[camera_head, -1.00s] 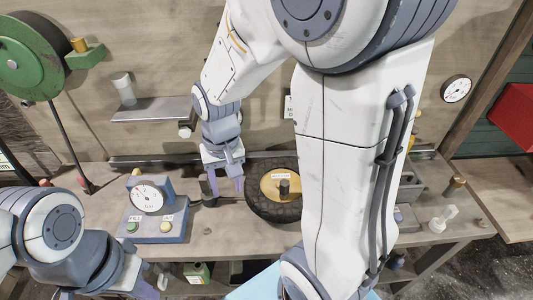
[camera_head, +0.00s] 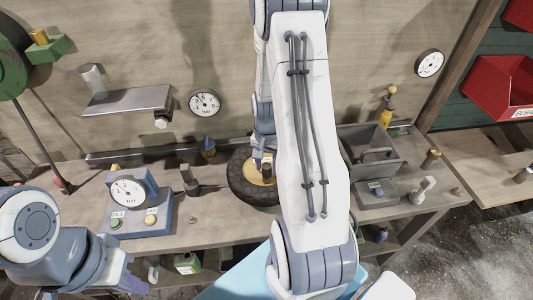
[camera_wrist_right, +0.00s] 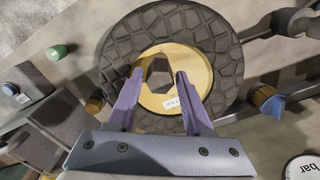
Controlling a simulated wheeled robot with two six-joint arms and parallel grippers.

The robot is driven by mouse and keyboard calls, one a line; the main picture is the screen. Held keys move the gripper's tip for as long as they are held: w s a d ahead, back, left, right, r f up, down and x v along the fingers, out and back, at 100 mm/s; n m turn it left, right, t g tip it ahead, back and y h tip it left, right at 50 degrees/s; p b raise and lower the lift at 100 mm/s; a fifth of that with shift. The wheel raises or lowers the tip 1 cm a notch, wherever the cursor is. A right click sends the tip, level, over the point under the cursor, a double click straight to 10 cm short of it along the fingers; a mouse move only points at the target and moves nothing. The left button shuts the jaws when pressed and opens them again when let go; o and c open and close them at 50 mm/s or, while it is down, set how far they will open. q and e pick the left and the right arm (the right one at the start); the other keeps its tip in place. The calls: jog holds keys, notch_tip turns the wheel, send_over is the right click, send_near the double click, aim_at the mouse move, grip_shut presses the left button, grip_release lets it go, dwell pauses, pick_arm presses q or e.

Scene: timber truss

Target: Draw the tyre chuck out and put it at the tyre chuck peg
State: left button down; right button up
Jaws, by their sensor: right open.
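A black upright tool with a rod at its foot (camera_head: 189,180), perhaps the tyre chuck, stands on the bench left of the tyre (camera_head: 240,185). In the right wrist view it seems to be the black knob and rod (camera_wrist_right: 290,22) at upper right, reaching toward the tyre's edge. My right gripper (camera_head: 265,158) is above the tyre's yellow hub. In the wrist view its open fingers (camera_wrist_right: 159,76) are either side of a dark hexagonal piece (camera_wrist_right: 160,72) on the hub. I cannot tell whether they touch it. My left gripper (camera_head: 132,284) is low at left, partly seen. I cannot identify the tyre chuck peg.
A blue gauge box (camera_head: 137,208) stands left on the bench. A blue-and-yellow piece (camera_head: 208,147) is behind the tyre. A grey bin (camera_head: 355,165) is right of my arm. A metal shelf (camera_head: 130,102) is on the wall.

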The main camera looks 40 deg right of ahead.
jog(key=shift+f, duration=1.45)
jog(key=shift+c, duration=0.3)
grip_shut()
jog(key=c, duration=0.5)
grip_release()
jog(key=shift+c, duration=0.2)
grip_shut()
jog(key=shift+r+p, duration=0.65)
dwell(0.8)
jog(key=shift+r+p, duration=1)
jog(key=shift+r, duration=0.1)
